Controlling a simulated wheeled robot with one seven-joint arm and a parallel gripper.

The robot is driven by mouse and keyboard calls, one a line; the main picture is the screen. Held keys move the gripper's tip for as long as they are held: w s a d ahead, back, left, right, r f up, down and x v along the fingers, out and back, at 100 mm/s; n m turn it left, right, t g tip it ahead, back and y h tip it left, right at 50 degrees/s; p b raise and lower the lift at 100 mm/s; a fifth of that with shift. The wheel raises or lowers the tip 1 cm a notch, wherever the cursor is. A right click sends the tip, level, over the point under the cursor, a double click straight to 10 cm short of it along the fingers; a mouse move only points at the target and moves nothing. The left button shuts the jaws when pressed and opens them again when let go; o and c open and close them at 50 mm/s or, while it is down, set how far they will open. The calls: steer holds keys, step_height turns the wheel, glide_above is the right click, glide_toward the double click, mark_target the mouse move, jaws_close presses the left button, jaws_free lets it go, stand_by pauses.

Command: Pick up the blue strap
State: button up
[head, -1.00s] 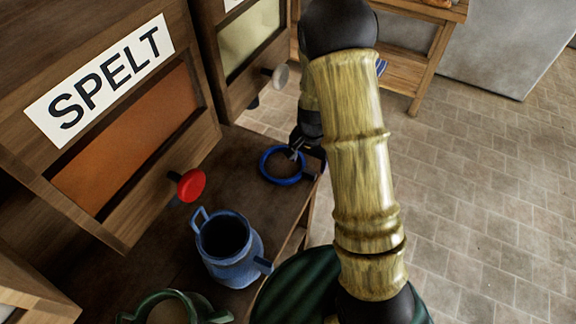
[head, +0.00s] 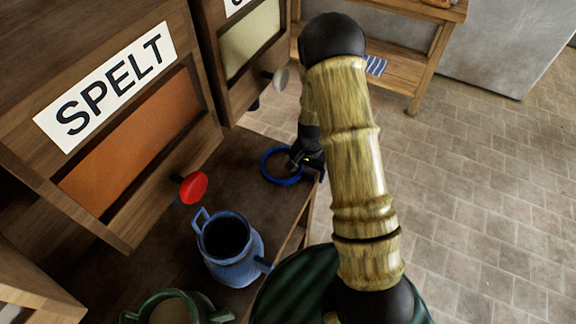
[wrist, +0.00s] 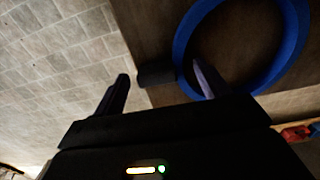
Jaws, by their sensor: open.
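The blue strap (head: 264,166) is a closed blue ring lying on the dark wooden ledge, near its right edge. It also shows large at the upper right of the wrist view (wrist: 184,48). My gripper (head: 299,161) is at the ring's right side. In the wrist view my gripper (wrist: 160,72) is open. One finger shows against the inside of the ring, the other is outside over the floor. A short dark block (wrist: 157,75) sits between the fingers beside the ring's band. I cannot tell whether the fingers touch anything.
A blue jug (head: 238,262) and a green-rimmed vessel (head: 160,296) stand nearer on the ledge. A red knob (head: 193,188) sticks out from the SPELT bin (head: 105,85). A wooden bench (head: 405,72) stands behind. Open tiled floor (head: 480,190) lies to the right.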

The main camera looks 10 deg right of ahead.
steer(key=shift+c, duration=0.4)
steer(key=c, duration=1.1)
steer(key=shift+c, duration=0.2)
step_height(320, 180, up, 10)
steer(key=b, duration=0.1)
steer(key=shift+r, duration=0.1)
